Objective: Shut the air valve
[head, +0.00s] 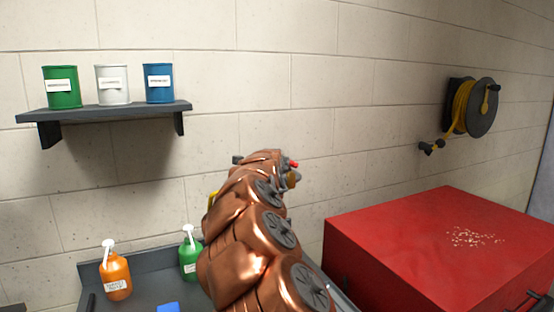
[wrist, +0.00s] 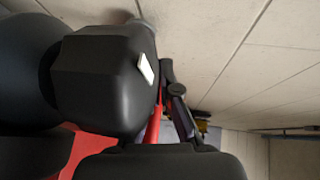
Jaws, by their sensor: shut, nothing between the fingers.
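In the head view, my copper-coloured arm reaches up in front of the wall and hides much of what is behind it. Dark parts of my gripper (wrist: 176,100) fill much of the wrist view; it is shut with nothing held. I cannot make out the air valve for certain. A small red part (head: 294,164) shows at the arm's far end, and a yellow piece (head: 212,199) peeks out left of the arm. I cannot tell whether either belongs to the valve or whether my gripper touches it.
A red cabinet (head: 425,240) stands at the right below a wall-mounted hose reel (head: 480,108). A shelf (head: 110,112) with three cans hangs at the upper left. An orange bottle (head: 115,275) and a green bottle (head: 189,258) stand on the grey bench.

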